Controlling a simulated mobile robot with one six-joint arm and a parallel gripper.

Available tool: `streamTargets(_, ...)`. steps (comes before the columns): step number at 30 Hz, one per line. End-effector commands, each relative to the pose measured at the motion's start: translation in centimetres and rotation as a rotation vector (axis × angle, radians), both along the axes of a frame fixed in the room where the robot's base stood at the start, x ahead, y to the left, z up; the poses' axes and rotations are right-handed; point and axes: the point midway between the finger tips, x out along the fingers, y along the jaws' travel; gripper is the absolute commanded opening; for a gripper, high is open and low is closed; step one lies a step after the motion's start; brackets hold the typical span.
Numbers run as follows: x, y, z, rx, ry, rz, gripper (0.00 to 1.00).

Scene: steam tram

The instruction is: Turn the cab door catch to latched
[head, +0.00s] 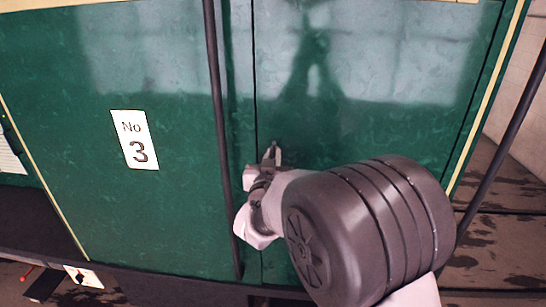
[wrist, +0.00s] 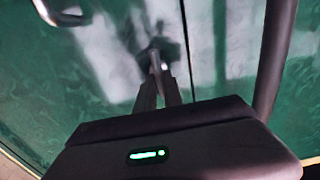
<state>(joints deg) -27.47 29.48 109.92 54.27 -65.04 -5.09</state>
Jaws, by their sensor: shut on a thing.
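The green cab door (head: 370,125) fills the right of the head view, with a dark vertical seam along its left edge. The cab door catch (wrist: 155,56) shows in the wrist view as a small metal lever on a dark round mount, beside the seam. My gripper (head: 271,155) reaches the door just right of the seam. In the wrist view my gripper (wrist: 159,82) is shut on the catch lever, its fingertips at the lever's end. The lever points roughly along the picture's vertical there. In the head view the catch is mostly hidden by my gripper.
A dark vertical handrail (head: 218,110) stands left of the seam, close to my wrist; the wrist view shows a rail (wrist: 273,55) at right. A curved metal handle (wrist: 60,14) is at upper left there. A "No 3" plate (head: 134,139) is on the left panel.

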Motion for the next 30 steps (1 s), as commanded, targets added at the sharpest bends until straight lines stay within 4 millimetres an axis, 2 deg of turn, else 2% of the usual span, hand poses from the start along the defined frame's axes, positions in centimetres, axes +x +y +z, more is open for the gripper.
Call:
streamTargets(20,-0.01,-0.02,-0.19,0.006,0.002,0.0,0.0)
streamTargets(30,-0.02,-0.14,-0.96,0.157,-0.006,0.0,0.0)
